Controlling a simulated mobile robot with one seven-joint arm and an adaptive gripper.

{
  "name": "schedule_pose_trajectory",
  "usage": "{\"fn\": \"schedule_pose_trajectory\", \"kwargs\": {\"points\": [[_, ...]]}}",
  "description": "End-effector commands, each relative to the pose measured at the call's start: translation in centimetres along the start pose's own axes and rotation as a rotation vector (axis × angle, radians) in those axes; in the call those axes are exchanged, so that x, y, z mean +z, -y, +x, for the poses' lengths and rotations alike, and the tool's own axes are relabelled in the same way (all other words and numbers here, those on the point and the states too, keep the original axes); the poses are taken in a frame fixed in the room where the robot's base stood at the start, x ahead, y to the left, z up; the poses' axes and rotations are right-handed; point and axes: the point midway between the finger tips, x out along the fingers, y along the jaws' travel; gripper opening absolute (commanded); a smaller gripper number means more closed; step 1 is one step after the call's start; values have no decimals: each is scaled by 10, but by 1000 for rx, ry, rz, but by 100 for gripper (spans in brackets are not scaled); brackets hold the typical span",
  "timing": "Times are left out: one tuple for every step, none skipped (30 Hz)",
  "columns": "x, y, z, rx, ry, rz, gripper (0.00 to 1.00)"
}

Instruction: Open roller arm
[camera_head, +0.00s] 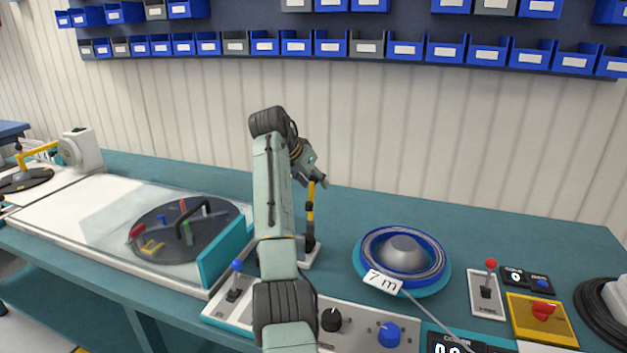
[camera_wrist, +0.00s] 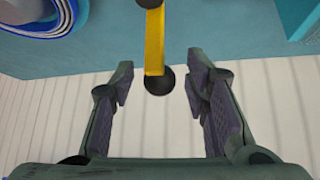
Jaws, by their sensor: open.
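The roller arm is a yellow bar with black ends (camera_head: 310,205), standing upright on a small pale base (camera_head: 311,256) behind the front control panel. In the wrist view the yellow bar (camera_wrist: 155,42) comes down from the top edge to a black round end. My gripper (camera_head: 315,178) is at the bar's upper end in the head view. In the wrist view my gripper (camera_wrist: 159,80) is open, with one finger on each side of the black end. Clear gaps show between the end and both fingers. My own arm hides part of the base.
A blue reel (camera_head: 372,243) with a "7 m" tag lies right of the roller arm. A blue-knobbed lever (camera_head: 234,281) and a clear-covered turntable (camera_head: 115,225) are left. A red-knobbed lever (camera_head: 486,292) and a yellow switch box (camera_head: 556,329) are right. Bins (camera_head: 297,47) line the wall.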

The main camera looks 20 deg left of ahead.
Motion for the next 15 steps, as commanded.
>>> {"fn": "schedule_pose_trajectory", "kwargs": {"points": [[-1,1,-7,-2,-3,0,42],[-1,1,-12,-3,-4,0,42],[-1,1,-19,-4,-4,1,42],[-1,1,-25,-4,-5,1,42],[-1,1,-31,-4,-5,1,42],[-1,1,-40,-4,-5,1,42],[-1,1,-47,-4,-6,1,42],[-1,1,-54,-3,-5,0,42],[-1,1,-63,-4,-6,0,42],[-1,1,-69,-4,-5,0,42],[-1,1,-75,-4,-6,0,42],[-1,1,-82,-4,-4,0,42],[-1,1,-88,-4,-4,-1,42],[-1,1,-92,-4,-4,0,42],[-1,1,-98,-3,-4,0,42]]}}
